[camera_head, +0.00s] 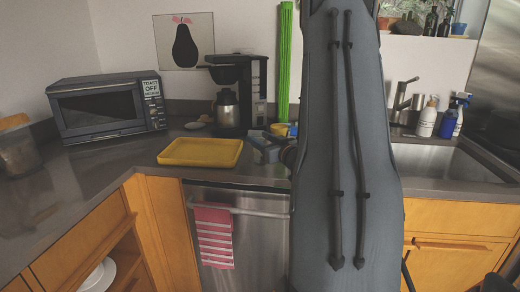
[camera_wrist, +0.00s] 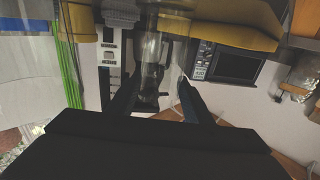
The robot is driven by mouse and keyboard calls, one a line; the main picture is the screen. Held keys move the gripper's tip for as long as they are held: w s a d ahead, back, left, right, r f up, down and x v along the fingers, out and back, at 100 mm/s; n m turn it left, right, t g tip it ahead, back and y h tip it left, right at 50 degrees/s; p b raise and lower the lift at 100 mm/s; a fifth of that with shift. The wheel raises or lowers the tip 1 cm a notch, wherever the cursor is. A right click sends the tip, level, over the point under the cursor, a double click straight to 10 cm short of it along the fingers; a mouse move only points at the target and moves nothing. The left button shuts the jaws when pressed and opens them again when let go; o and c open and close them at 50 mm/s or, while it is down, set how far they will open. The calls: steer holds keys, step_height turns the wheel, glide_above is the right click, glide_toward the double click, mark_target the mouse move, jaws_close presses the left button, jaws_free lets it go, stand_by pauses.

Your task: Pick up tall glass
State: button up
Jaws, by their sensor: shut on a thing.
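In the wrist view, which looks upside down, a tall clear glass (camera_wrist: 152,48) stands between the two dark fingers of my gripper (camera_wrist: 157,76). My gripper is shut on the glass, with one finger on each side of it. The coffee maker shows through and behind the clear glass, so its outline is faint. In the head view my own arm hides both the gripper and the glass. I cannot tell whether the glass touches the counter.
A yellow tray (camera_head: 200,152), a coffee maker (camera_head: 238,92) and a toaster oven (camera_head: 108,104) stand on the counter (camera_head: 95,185). A green upright thing (camera_head: 284,60) is at the wall. Bottles (camera_head: 427,118) stand by the sink (camera_head: 445,163) at right. Counter left of the tray is clear.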

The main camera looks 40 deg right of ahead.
step_height(320, 180, up, 10)
steer(key=shift+r+b, duration=0.1)
steer(key=shift+b, duration=0.35)
stand_by(0.3)
